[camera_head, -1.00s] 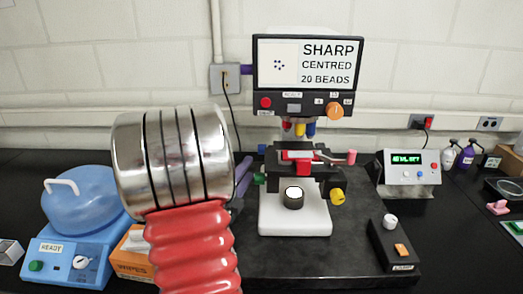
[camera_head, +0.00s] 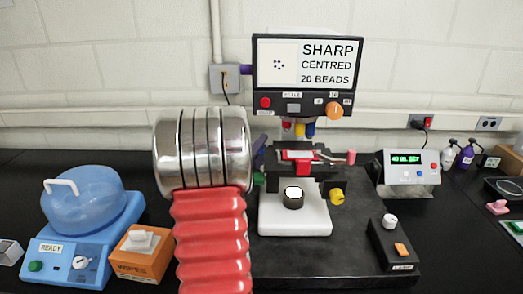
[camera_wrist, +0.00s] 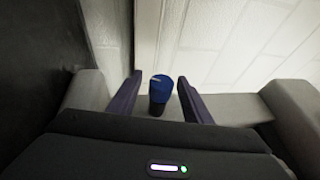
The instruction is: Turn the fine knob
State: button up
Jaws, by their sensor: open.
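The microscope has a white base (camera_head: 295,222), a dark stage and a screen (camera_head: 308,62) reading "SHARP CENTRED 20 BEADS". In the wrist view a blue knob (camera_wrist: 160,88) stands between the two dark purple fingers of my open gripper (camera_wrist: 160,92), with a gap on each side. No label on it is readable, so I cannot tell for sure that it is the fine knob. In the head view my arm hides most of my gripper, and the blue knob does not show clearly. A green knob (camera_head: 258,178) shows at the stage's left and a yellow knob (camera_head: 337,195) at its right.
A blue centrifuge (camera_head: 85,215) and an orange wipes box (camera_head: 143,255) stand left of my arm. A lamp control box (camera_head: 393,245) and a white display unit (camera_head: 408,172) stand at the right. A pale block wall is behind.

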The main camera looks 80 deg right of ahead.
jog(key=c, duration=1.1)
jog(key=shift+o, duration=0.2)
jog(key=shift+f+y, duration=0.1)
jog(key=shift+y, duration=0.2)
jog(key=o, duration=1.1)
jog(key=shift+c, duration=0.2)
jog(key=shift+a, duration=0.1)
jog(key=v, duration=1.3)
jog(key=shift+a, duration=0.35)
